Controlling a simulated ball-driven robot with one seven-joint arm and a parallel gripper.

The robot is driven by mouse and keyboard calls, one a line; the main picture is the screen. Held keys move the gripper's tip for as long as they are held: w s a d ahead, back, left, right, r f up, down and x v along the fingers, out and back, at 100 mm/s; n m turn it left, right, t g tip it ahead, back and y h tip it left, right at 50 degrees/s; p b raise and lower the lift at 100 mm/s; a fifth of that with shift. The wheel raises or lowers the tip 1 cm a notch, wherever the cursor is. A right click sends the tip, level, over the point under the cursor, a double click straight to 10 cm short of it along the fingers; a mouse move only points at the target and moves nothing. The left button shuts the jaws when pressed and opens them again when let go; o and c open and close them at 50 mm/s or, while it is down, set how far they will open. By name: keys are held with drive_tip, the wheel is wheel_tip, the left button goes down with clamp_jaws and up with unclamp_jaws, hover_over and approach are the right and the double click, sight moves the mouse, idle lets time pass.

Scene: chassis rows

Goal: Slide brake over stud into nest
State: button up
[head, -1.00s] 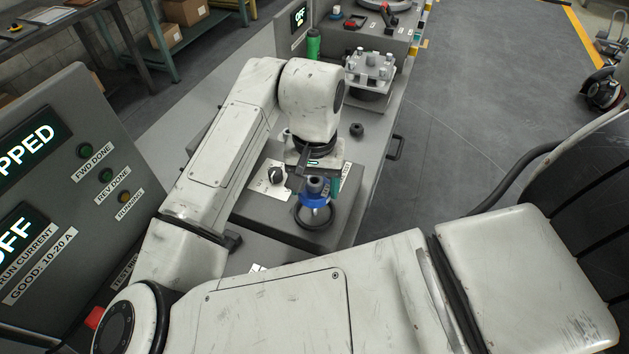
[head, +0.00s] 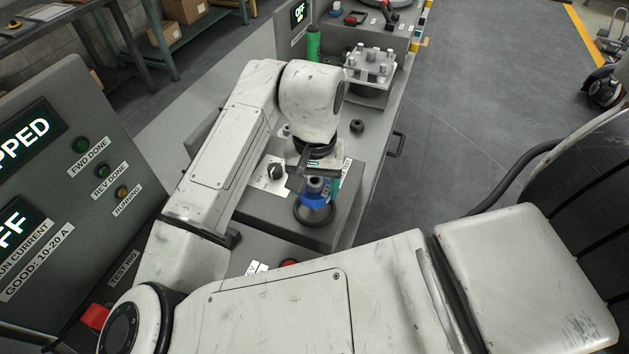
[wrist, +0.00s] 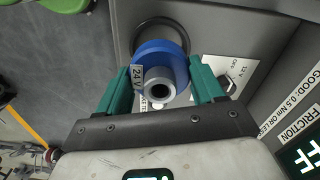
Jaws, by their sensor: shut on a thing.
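The blue brake (head: 316,199) has a 24 V label and a grey hub with a dark bore, seen clearly in the wrist view (wrist: 160,55). My gripper (head: 317,187) is shut on it, with a green finger on each side of it in the wrist view (wrist: 163,88). The brake is at a dark round ring (head: 301,216) on the grey box, which I take for the nest; it also shows in the wrist view (wrist: 160,23). I cannot tell whether the two touch, and I cannot pick out the stud.
A black knob (head: 273,171) on a white plate is left of the brake on the grey box. A red button (head: 290,262) is in front. Farther back are a small dark part (head: 357,126), a fixture with upright pegs (head: 372,65) and a green bottle (head: 313,43).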

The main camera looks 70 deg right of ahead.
drive_tip(key=shift+f+b, duration=1.55)
drive_tip(key=shift+f, duration=0.8)
drive_tip(key=o, duration=1.5)
drive_tip(key=shift+o, duration=0.2)
wheel_tip(320, 180, up, 11)
drive_tip(key=shift+f+p, duration=0.1)
drive_tip(key=shift+p, duration=0.45)
